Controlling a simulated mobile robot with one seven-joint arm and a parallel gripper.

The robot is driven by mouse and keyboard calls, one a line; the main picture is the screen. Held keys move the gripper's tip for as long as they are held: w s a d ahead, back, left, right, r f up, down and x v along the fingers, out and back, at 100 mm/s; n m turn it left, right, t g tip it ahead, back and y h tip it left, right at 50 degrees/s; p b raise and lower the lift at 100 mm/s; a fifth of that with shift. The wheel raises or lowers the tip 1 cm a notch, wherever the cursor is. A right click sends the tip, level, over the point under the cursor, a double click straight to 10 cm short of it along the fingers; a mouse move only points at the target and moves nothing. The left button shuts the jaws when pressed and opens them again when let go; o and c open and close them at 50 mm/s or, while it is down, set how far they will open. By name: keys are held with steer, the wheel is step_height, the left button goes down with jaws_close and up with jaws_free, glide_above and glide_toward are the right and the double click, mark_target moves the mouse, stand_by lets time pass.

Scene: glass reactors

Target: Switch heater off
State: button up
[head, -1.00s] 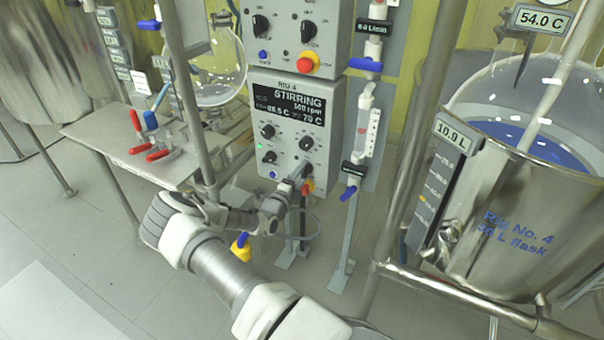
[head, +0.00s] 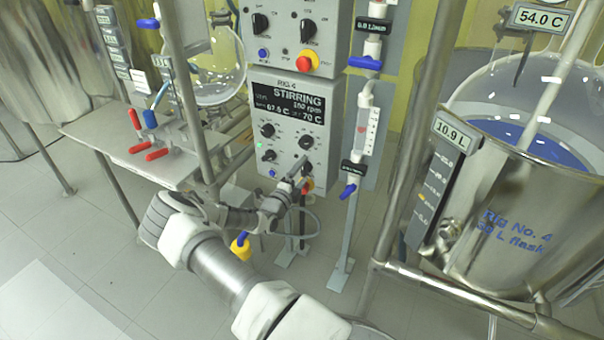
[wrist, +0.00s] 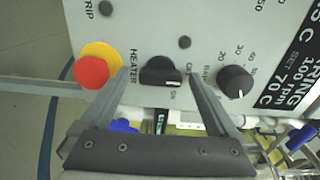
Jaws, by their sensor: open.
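The heater knob (wrist: 160,72) is a black knob beside the word HEATER on the Rig 4 panel. Its white mark is at the lower right end, by the ON label; the OFF label is partly hidden. My gripper (wrist: 155,76) is open, with one finger on each side of the knob; I cannot tell whether they touch it. In the head view, my gripper (head: 296,182) is at the lower right of the Rig 4 panel (head: 288,152), hiding much of the knob. The panel display (head: 289,102) reads STIRRING, with a set value of 70 C.
A red button with a yellow collar (wrist: 92,70) sits left of the knob in the wrist view, close to a finger. A round dial (wrist: 235,82) is to the right. A blue-handled valve (head: 348,190) hangs right of the panel, and a steel vessel (head: 510,235) stands further right.

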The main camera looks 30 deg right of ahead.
steer(key=shift+a, duration=0.15)
steer(key=p+v, duration=0.2)
steer(key=v, duration=1.5)
steer(key=shift+s, duration=0.15)
steer(key=s+a+r+m+g+y+p, duration=0.1)
steer(key=s+r+m+g+y+p, duration=0.15)
steer(key=s+r+m+g, duration=0.6)
steer(key=s+a+r+m+g+y+p, duration=0.15)
steer(key=s+r+m+y, duration=0.25)
steer(key=r+m, duration=0.95)
steer(key=s+a+r+m+t+y+p, duration=0.1)
steer(key=s+a+r+m+t+y, duration=0.2)
steer(key=r+m, duration=0.6)
steer(key=s+a+r+m+t+y+p, duration=0.2)
steer(key=s+a+r+m+t+y, duration=0.1)
steer(key=s+a+r+m+y, duration=0.3)
steer(key=s+a+r+m, duration=0.2)
steer(key=s+r+m, duration=0.2)
steer(key=m, duration=0.1)
steer(key=shift+s+t, duration=0.3)
